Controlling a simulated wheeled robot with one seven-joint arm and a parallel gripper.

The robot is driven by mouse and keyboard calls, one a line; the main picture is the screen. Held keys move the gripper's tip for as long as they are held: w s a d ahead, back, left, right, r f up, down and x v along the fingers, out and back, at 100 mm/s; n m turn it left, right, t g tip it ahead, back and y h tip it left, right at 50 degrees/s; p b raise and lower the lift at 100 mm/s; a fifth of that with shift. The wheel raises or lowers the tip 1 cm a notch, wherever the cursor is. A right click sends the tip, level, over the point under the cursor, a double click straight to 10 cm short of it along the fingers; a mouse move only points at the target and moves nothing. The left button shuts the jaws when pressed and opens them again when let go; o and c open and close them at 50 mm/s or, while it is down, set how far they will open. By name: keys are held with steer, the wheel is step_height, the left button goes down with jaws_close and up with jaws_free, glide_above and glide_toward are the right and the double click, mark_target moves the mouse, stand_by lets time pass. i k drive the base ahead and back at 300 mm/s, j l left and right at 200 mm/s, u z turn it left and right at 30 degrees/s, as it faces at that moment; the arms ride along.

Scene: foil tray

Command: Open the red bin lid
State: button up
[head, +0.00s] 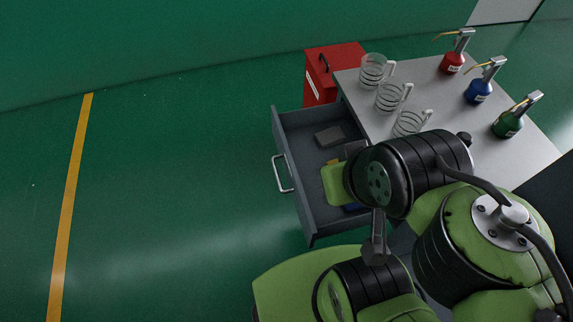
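The red bin (318,88) stands on the floor behind the far left corner of the grey table. The table partly hides the bin's right side. My arm fills the lower right, well in front of the bin and apart from it. My gripper cannot be made out; arm links cover that area.
A grey drawer (291,155) is pulled out to the left, with a flat grey item (329,136) inside. Glass beakers (375,69) and red, blue and green bottles (479,91) stand on the table (440,92). The green floor at left is clear.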

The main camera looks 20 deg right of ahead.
mark_target(325, 61)
steer(key=j, duration=0.55)
steer(key=i+j, duration=0.15)
steer(key=j, duration=0.2)
steer(key=i+j, duration=0.2)
steer(key=j, duration=0.15)
steer(key=i+j, duration=0.15)
steer(key=j, duration=0.15)
steer(key=i+j+z, duration=0.1)
steer(key=j, duration=0.25)
steer(key=i+j, duration=0.15)
steer(key=i, duration=0.35)
steer(key=i+j, duration=0.1)
steer(key=i, duration=0.4)
steer(key=i+j+z, duration=0.1)
steer(key=i, duration=0.4)
steer(key=i+l, duration=0.2)
steer(key=i, duration=0.35)
steer(key=i+l, duration=0.2)
steer(key=i, duration=0.3)
steer(key=i+l, duration=0.15)
steer(key=l, duration=0.15)
steer(key=i+l, duration=0.1)
steer(key=l, duration=0.2)
steer(key=i+l+z, duration=0.1)
steer(key=k+l, duration=0.35)
steer(key=l, duration=0.25)
